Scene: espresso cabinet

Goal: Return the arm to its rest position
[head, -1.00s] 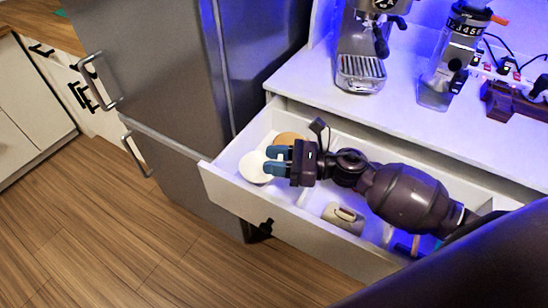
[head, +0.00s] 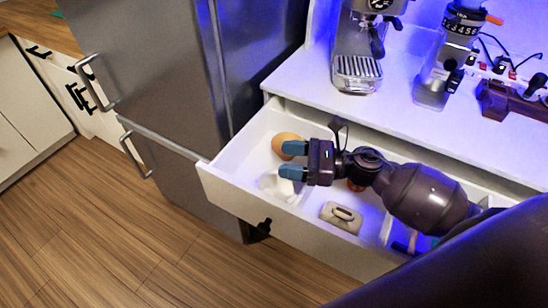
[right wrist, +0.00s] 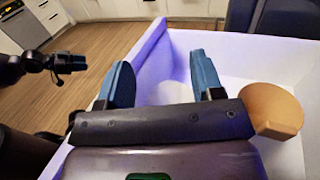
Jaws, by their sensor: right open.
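My right gripper (head: 284,160) is open and empty above the left end of the open white drawer (head: 222,190). Its blue fingers are spread in the right wrist view (right wrist: 158,66). My right arm reaches along the drawer from the right. A white rounded object (head: 274,188) lies in the drawer below the fingers, partly hidden. A tan round object (head: 285,142) is beside the upper finger; it also shows in the right wrist view (right wrist: 272,108). A dark arm end, apparently my left gripper (right wrist: 70,63), shows at the left of the right wrist view; its jaws are unclear.
A beige object with a handle (head: 342,216) lies in the drawer, with a reddish-brown thing (head: 355,185) partly behind my arm. The counter above holds an espresso machine (head: 357,70) and a grinder (head: 440,70). A steel fridge (head: 150,80) stands left. The floor in front is clear.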

